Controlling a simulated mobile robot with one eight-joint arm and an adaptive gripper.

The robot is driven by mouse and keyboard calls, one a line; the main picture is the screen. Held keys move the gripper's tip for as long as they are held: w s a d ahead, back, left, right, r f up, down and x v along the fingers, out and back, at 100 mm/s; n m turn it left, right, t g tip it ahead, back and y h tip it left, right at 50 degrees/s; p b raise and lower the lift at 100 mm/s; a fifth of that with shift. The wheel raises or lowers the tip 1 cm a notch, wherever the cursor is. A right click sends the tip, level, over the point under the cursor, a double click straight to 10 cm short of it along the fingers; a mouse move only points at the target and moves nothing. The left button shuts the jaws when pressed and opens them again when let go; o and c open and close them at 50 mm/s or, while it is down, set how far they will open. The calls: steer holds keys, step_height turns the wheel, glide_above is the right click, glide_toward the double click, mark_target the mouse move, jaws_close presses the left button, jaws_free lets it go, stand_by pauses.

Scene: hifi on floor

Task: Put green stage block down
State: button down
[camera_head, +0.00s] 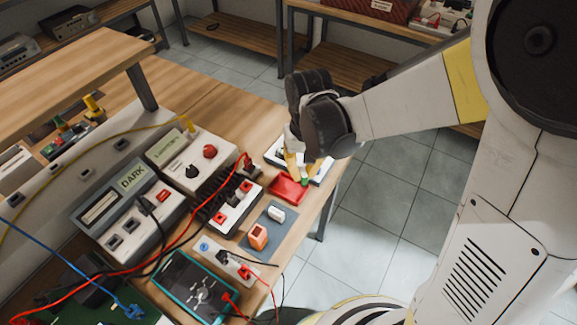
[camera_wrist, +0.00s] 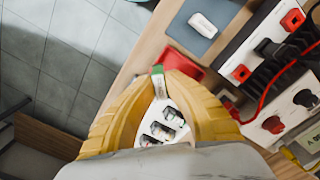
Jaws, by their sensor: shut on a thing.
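The green stage block (camera_head: 304,182) is small and mostly covered by my fingers. My gripper (camera_head: 299,173) points down with its yellow fingers shut on the block. In the wrist view the green block (camera_wrist: 158,70) shows between the two fingertips (camera_wrist: 160,78). A red tray (camera_head: 287,191) lies on the table right beside the block, and it also shows in the wrist view (camera_wrist: 187,62). The block appears at the tray's edge; I cannot tell whether it touches the tray or the table.
A blue-grey mat (camera_head: 269,218) holds an orange block (camera_head: 257,236) and a white block (camera_head: 276,213). A white holder (camera_wrist: 180,106) with several dark pieces is close under my fingers. Instruments and a red cable crowd the left. The table edge is close on the right.

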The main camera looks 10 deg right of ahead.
mark_target(289, 189)
steer(key=w+a+f, duration=0.1)
steer(key=w+a+f+b, duration=0.1)
steer(key=a, duration=0.1)
steer(key=shift+a+f, duration=0.2)
steer(key=shift+f, duration=0.15)
step_height(289, 189, down, 4)
steer(key=shift+r+b, duration=0.1)
steer(key=shift+b, duration=1.05)
steer(key=shift+r, duration=0.1)
steer(key=c, duration=1.9)
jaws_free()
steer(key=shift+f, duration=0.25)
steer(key=o, duration=0.3)
steer(key=shift+o, duration=0.2)
steer(key=shift+r, duration=0.1)
